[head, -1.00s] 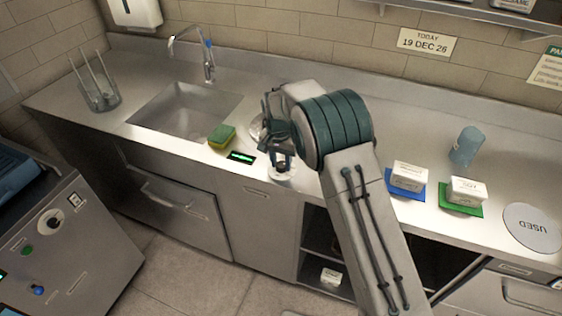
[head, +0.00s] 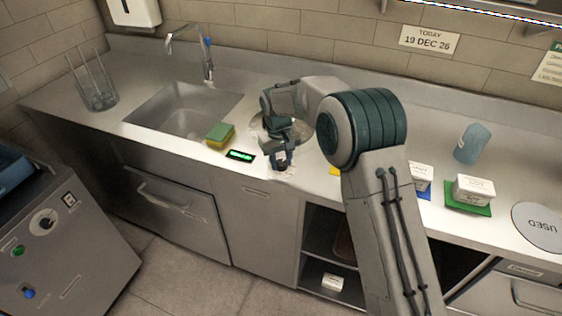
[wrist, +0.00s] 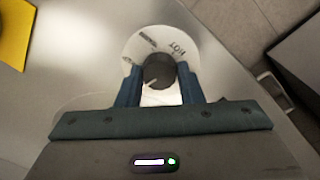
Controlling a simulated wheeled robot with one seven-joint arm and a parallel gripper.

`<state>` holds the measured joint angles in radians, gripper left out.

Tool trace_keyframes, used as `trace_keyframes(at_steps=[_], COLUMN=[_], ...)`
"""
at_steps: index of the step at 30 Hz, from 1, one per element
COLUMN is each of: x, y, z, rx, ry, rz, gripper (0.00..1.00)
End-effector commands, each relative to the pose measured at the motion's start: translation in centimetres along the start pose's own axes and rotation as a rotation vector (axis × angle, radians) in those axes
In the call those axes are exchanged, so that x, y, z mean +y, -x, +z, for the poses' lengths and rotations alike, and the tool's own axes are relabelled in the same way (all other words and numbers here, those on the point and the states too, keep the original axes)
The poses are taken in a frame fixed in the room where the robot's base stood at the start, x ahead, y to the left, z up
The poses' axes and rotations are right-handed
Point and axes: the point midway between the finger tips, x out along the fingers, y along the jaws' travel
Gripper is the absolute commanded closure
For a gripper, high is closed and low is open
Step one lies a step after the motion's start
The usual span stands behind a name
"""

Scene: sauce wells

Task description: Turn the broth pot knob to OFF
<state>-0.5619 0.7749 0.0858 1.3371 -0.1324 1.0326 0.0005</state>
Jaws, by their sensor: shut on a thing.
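The knob (wrist: 158,70) is dark and round, on a pale round dial plate (wrist: 136,47) at the counter's front. The word HOT shows on the plate's upper right and a smaller, blurred word on its upper left. A light mark on the knob points to the lower left; I cannot read OFF. My gripper (head: 281,162) is over the dial, and in the wrist view its two blue fingers (wrist: 158,82) are shut on the knob's sides. A round metal lid or pot top (head: 302,129) sits behind it, partly hidden by my arm.
White boxes stand on blue and green mats (head: 453,201) at right, with a blue cup (head: 470,144) behind.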

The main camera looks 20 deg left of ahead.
Motion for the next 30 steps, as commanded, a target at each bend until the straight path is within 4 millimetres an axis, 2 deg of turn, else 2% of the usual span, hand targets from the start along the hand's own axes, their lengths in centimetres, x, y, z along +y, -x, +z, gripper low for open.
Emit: trace_keyframes(at_steps=[12,29,30], x=[-0.01,-0.06,-0.07], y=[0.19,0.24,0.24], z=[-0.12,-0.14,-0.14], rx=[0.017,0.019,0.019], ry=[0.198,0.231,0.231], rz=[0.0,0.0,0.0], gripper=[0.89,0.89,0.61])
